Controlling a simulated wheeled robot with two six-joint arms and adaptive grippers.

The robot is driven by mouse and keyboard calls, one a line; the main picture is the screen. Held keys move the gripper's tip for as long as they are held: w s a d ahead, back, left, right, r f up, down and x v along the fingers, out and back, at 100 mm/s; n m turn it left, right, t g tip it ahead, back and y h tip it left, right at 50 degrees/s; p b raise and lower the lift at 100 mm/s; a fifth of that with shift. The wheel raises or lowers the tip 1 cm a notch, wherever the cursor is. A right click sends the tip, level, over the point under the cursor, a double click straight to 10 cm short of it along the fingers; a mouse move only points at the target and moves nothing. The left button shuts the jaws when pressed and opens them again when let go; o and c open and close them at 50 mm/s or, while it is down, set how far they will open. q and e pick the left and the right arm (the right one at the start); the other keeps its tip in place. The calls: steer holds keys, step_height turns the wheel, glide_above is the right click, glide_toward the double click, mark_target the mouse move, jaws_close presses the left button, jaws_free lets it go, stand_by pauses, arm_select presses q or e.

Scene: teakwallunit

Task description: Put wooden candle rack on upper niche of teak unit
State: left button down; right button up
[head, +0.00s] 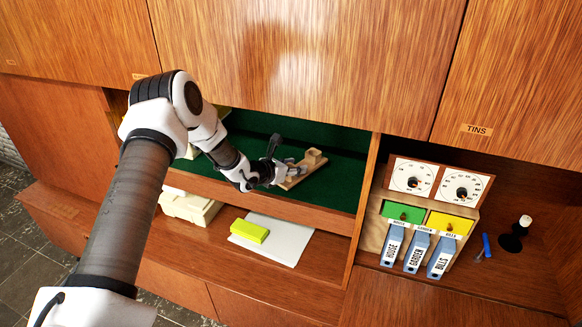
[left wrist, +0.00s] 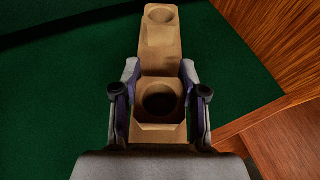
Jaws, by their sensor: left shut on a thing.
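The wooden candle rack (head: 314,158) is a light wood piece with round cups, in the green-lined upper niche (head: 335,180) of the teak unit. My left gripper (head: 280,172) reaches into that niche and is shut on the rack's near end. In the left wrist view the rack (left wrist: 160,50) runs away from me between the two fingers (left wrist: 160,105), with one cup between them and another at the far end. The rack is at or just above the green floor; I cannot tell whether it touches. My right gripper is not in view.
Below the niche, a shelf holds a yellow block (head: 249,231), a grey-white sheet (head: 275,240) and a cream object (head: 190,207). To the right stand a dial panel (head: 437,182) and blue labelled binders (head: 415,252). A teak divider (head: 365,190) bounds the niche on the right.

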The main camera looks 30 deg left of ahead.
arm_select(q)
steer(key=shift+w+a, duration=0.35)
steer(key=shift+a, duration=0.1)
steer(key=shift+s+a+f+p, duration=0.1)
steer(key=shift+f+p, duration=0.25)
steer(key=shift+p, duration=0.05)
step_height(320, 180, down, 2)
steer(key=shift+s+f+p, duration=0.1)
steer(key=shift+s+p, duration=0.05)
steer(key=shift+p, duration=0.3)
steer(key=shift+w+f, duration=0.2)
steer(key=shift+f, duration=0.05)
steer(key=shift+f+b, duration=0.15)
steer(key=shift+b, duration=0.2)
steer(key=c, duration=0.6)
jaws_free()
steer(key=shift+s, duration=0.15)
steer(key=shift+c, duration=0.2)
